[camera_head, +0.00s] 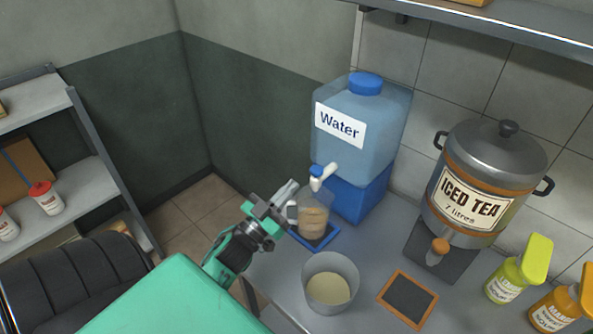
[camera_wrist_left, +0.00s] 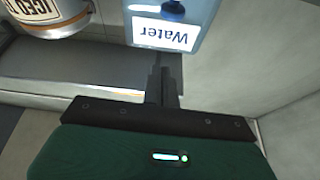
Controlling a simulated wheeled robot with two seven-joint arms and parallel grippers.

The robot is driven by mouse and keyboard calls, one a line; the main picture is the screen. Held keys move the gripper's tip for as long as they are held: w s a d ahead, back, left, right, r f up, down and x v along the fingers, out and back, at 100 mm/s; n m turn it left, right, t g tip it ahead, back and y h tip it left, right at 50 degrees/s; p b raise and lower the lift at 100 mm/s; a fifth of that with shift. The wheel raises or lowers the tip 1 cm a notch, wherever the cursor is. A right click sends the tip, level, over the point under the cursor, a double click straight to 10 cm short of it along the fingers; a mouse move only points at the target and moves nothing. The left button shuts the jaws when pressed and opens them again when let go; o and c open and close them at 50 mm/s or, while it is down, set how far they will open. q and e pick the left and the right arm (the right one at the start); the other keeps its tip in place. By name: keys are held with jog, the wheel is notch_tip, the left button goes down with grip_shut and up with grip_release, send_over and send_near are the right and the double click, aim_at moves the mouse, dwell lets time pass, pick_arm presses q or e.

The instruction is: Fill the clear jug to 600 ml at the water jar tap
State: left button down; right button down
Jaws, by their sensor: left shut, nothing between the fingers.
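The blue water jar (camera_head: 362,128) with its "Water" label stands on a blue base at the back of the counter. Its white tap with a blue top (camera_head: 322,174) points down to the left. The clear jug (camera_head: 313,216) stands below the tap on a dark blue-edged mat (camera_head: 325,240); its lower part looks tan, and its level cannot be read. My left gripper (camera_head: 291,190) is shut and empty, just left of the jug's upper part and below the tap. In the left wrist view my fingers (camera_wrist_left: 163,85) are together, with the jar's label (camera_wrist_left: 162,33) upside down beyond.
An iced tea urn (camera_head: 484,180), a wood-framed slate (camera_head: 408,299) and green (camera_head: 515,272) and orange bottles (camera_head: 558,308) are to the right. A shelf (camera_head: 500,22) overhangs the back.

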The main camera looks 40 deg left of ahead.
pick_arm(q)
notch_tip(320, 180, up, 4)
jog(key=p, duration=0.4)
send_over(311, 170)
jog(key=s+d, duration=0.2)
jog(key=f, duration=0.3)
jog(key=shift+a, duration=0.3)
jog(key=shift+f, duration=0.85)
